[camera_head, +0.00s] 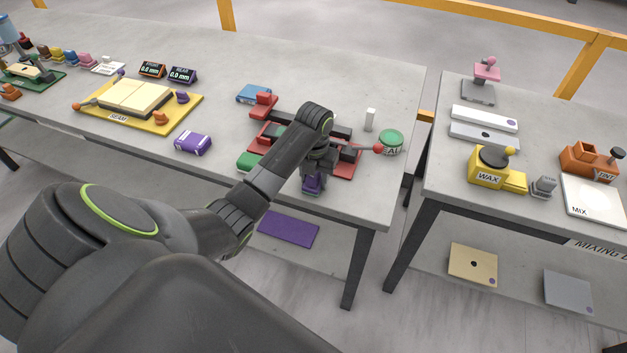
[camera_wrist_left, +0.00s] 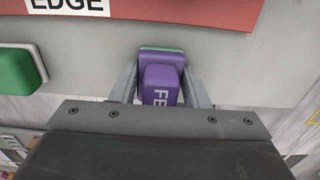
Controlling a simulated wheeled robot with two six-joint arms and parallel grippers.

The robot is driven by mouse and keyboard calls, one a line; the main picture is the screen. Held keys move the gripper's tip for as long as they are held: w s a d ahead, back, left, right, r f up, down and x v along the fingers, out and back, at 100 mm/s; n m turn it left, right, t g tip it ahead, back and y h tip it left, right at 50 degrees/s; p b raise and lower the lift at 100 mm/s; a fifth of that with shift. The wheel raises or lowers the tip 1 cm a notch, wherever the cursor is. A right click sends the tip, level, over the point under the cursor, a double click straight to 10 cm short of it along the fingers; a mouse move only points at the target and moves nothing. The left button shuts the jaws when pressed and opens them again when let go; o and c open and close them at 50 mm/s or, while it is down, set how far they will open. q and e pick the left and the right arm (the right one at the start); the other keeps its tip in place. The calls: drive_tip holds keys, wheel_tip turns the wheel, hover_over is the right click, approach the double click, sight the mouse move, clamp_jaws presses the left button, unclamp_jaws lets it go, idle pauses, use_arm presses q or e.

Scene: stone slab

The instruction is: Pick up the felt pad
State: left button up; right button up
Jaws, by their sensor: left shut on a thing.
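The felt pad (camera_wrist_left: 161,82) is a purple block with a green layer at its far side and the letters "FE" showing. It sits between the two fingers of my left gripper (camera_wrist_left: 162,90), which is shut on it. In the head view the pad (camera_head: 313,184) shows as a small purple piece below my left gripper (camera_head: 316,174), at the table's front edge. I cannot tell whether it touches the table top. My right gripper is not in view.
A red fixture (camera_wrist_left: 190,8) marked "EDGE" lies just beyond the pad. A green block (camera_wrist_left: 18,85) stands to the left. In the head view, a green round item (camera_head: 391,137) and a white block (camera_head: 370,120) stand right of the fixture. A purple box (camera_head: 193,142) is further left.

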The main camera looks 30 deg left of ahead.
use_arm(q)
drive_tip(key=c, duration=0.3)
drive_tip(key=shift+c, duration=0.2)
drive_tip(key=shift+r, duration=0.1)
drive_tip(key=shift+r, duration=0.3)
wheel_tip(320, 180, up, 5)
drive_tip(key=shift+r, duration=0.15)
wheel_tip(320, 180, up, 2)
drive_tip(key=shift+r+p, duration=0.1)
drive_tip(key=shift+p, duration=1.15)
drive_tip(key=shift+r+p, duration=0.9)
drive_tip(key=shift+p, duration=0.05)
